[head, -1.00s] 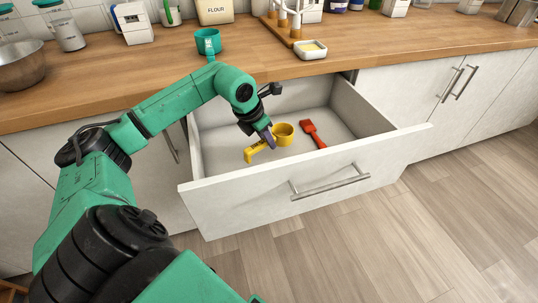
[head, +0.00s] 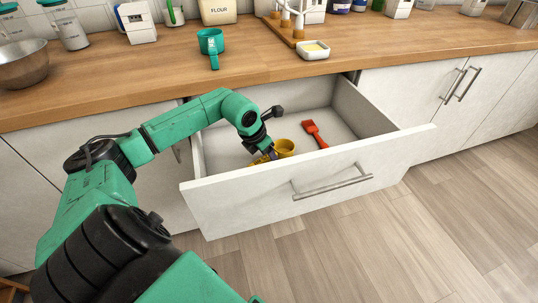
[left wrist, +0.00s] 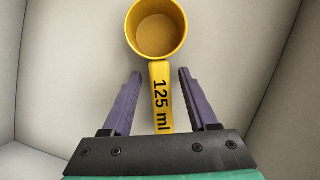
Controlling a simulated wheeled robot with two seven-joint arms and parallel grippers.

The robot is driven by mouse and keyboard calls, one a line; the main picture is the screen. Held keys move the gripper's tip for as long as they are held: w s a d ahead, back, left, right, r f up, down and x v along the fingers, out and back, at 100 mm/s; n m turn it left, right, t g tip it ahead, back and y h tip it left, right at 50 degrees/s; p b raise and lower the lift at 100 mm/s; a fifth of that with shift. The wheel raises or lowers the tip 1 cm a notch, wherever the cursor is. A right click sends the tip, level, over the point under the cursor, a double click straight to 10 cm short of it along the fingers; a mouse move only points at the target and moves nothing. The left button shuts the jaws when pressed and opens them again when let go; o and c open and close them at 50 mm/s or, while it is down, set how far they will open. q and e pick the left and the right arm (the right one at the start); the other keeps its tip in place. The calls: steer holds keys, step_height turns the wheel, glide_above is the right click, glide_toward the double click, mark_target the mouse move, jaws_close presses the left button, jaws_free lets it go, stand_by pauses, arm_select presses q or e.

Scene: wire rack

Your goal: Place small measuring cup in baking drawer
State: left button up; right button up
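The yellow measuring cup (head: 284,148), marked 125 ml, is inside the open drawer (head: 285,190), toward its left front. It also shows in the left wrist view (left wrist: 158,36), bowl facing up, its handle pointing back toward my gripper. My left gripper (head: 268,156) is low in the drawer at the handle. In the left wrist view its purple fingers (left wrist: 160,72) are spread on either side of the handle, with a gap on both sides. A green measuring cup (head: 210,41) stands on the counter. My right gripper is not in view.
A red brush (head: 315,134) lies in the drawer right of the yellow cup. The drawer front rises between the gripper and the floor. On the wooden counter (head: 130,80) stand a metal bowl (head: 23,66) and a small white dish (head: 313,50).

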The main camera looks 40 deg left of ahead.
arm_select(q)
steer(key=shift+r, duration=0.2)
steer(key=v, duration=1.1)
steer(key=shift+s+r+p, duration=0.2)
steer(key=shift+r+p, duration=0.15)
steer(key=shift+p, duration=0.05)
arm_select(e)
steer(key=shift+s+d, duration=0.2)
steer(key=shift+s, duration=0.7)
